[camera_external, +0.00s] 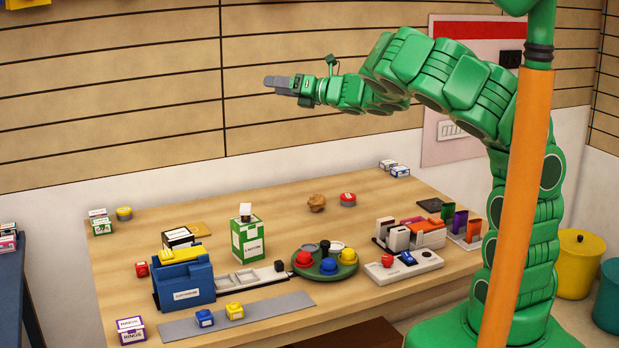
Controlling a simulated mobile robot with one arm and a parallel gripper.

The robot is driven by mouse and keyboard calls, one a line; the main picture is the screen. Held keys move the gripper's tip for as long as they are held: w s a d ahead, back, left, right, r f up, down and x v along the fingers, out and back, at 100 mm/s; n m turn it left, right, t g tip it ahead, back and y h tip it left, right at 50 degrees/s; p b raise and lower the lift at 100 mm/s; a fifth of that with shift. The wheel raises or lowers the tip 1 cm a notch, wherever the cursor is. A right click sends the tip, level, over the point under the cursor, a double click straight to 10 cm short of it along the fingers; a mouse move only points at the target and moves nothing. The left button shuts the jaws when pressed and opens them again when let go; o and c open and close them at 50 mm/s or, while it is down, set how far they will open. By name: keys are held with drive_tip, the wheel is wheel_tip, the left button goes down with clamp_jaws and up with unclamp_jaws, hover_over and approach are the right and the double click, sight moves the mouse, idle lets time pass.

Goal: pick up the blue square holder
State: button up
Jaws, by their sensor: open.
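A blue square holder (186,283) with a white label on its front stands at the left front of the wooden table (270,206). Yellow items (182,254) sit at its top, and its inside is mostly hidden. My gripper (270,81) is high above the back of the table, pointing left, up and to the right of the holder and well apart from it. It is open, and nothing shows between its fingers.
A green and white box (247,240) stands right of the holder. A green round tray (325,270) with colored knobs is farther right. A grey strip (262,317) with small blue and yellow blocks lies in front. The table's back middle is mostly clear.

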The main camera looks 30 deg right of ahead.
drive_tip(key=w+d+r+m+t+h, duration=0.15)
drive_tip(key=d+m+h, duration=0.4)
drive_tip(key=m, duration=0.55)
drive_tip(key=w+d+m+t+h, duration=0.3)
drive_tip(key=d+m+h, duration=0.3)
drive_tip(key=m, duration=0.4)
drive_tip(key=s+d+f+m+g+h, duration=0.1)
drive_tip(key=s+f+m+g, duration=0.1)
drive_tip(key=f+m, duration=0.5)
drive_tip(key=s+d+f+m+g+h, duration=0.1)
drive_tip(key=s+f+m+g, duration=0.15)
drive_tip(key=f+m, duration=0.4)
drive_tip(key=s+a+f+m+g+y, duration=0.5)
drive_tip(key=s+a+f+m+g, duration=0.2)
drive_tip(key=s+a+f+m, duration=0.5)
drive_tip(key=s+a+r+m+g+y, duration=0.3)
drive_tip(key=s+a+r+m+y, duration=0.2)
drive_tip(key=s+a, duration=0.55)
drive_tip(key=s+a+r+m+g+y, duration=0.45)
drive_tip(key=s+a, duration=0.25)
drive_tip(key=a, duration=0.7)
approach(204, 316)
drive_tip(key=shift+w+a+f+m+t, duration=0.15)
drive_tip(key=shift+a+t, duration=0.1)
drive_tip(key=shift+a, duration=0.35)
drive_tip(key=shift+w+a+f+m+t, duration=0.1)
drive_tip(key=shift+w+a+m+t, duration=0.1)
drive_tip(key=shift+a, duration=0.4)
drive_tip(key=shift+s+x, duration=0.2)
drive_tip(key=shift+x, duration=2.4)
